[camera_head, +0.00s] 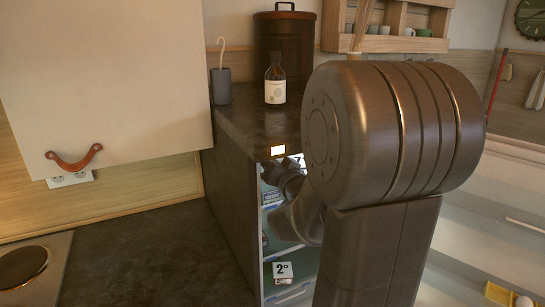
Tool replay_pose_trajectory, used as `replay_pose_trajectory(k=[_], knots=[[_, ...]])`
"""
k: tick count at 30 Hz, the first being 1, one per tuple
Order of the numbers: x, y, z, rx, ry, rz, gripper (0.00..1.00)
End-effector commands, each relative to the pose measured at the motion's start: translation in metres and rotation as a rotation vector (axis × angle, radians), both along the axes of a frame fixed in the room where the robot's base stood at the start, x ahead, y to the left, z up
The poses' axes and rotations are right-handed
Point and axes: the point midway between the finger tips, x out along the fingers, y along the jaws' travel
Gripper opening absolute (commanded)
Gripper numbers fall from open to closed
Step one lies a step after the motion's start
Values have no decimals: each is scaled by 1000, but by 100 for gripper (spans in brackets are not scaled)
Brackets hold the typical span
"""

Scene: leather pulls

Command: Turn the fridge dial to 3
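The fridge (268,240) stands open under the dark counter, and a strip of its lit inside shows to the left of my arm. I cannot make out the dial or its setting; my arm covers much of the fridge. A small glowing panel (278,150) shows at the top of the opening. A white tag marked "2°" (282,270) is low inside. My arm's dark wrist parts reach into the upper part of the opening. My gripper's fingers are hidden, so I see neither their state nor any contact.
The open fridge door with white shelves (490,235) is at the right, with an egg (524,301) by a yellow tray (499,293). A bottle (275,80), a grey cup (221,87) and a brown canister (284,40) stand on the counter (240,118). A cooktop (35,268) is at the left.

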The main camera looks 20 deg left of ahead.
Motion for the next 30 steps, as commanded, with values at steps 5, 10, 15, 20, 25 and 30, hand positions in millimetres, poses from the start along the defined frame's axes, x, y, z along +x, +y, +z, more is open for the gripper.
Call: replay_pose_trajectory(k=[5,10,15,20,25,30], knots=[[13,15,1,1,1,0,34],[17,20,1,0,-1,0,34],[18,21,0,1,-1,0,34],[18,21,0,1,-1,0,22],[18,20,0,1,-1,0,0],[18,20,0,-4,-6,0,0]])
